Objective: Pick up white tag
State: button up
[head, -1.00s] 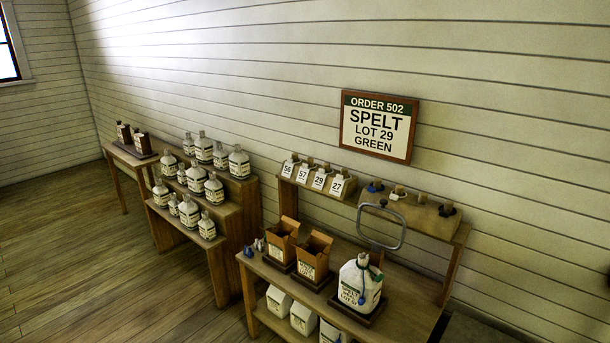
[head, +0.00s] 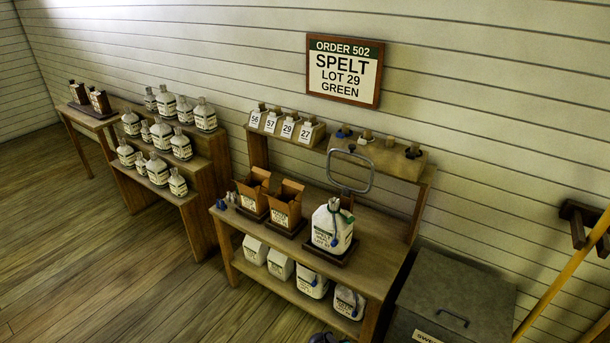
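A small white tag (head: 363,140) shows at the second peg of the wooden peg block on the upper shelf, below the order sign. It is small in the picture and its shape is hard to make out. White number cards also stand on the left of that shelf: 56 (head: 255,119), 57 (head: 270,123), 29 (head: 288,127) and 27 (head: 306,132). A blue tag (head: 343,132) is left of the white one and a black tag (head: 412,152) is at the right end.
A full spelt sack (head: 332,228) stands on the bench beside open brown boxes (head: 286,205) and a grey metal loop (head: 351,170). Several white bags sit below. A grey bin (head: 455,300) is at right. Floor (head: 130,250) in front is open.

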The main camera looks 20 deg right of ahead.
aim_at(269, 126)
jog(key=z, duration=1.75)
jog(key=k, duration=0.1)
jog(key=u, duration=3)
jog(key=i, duration=2.9)
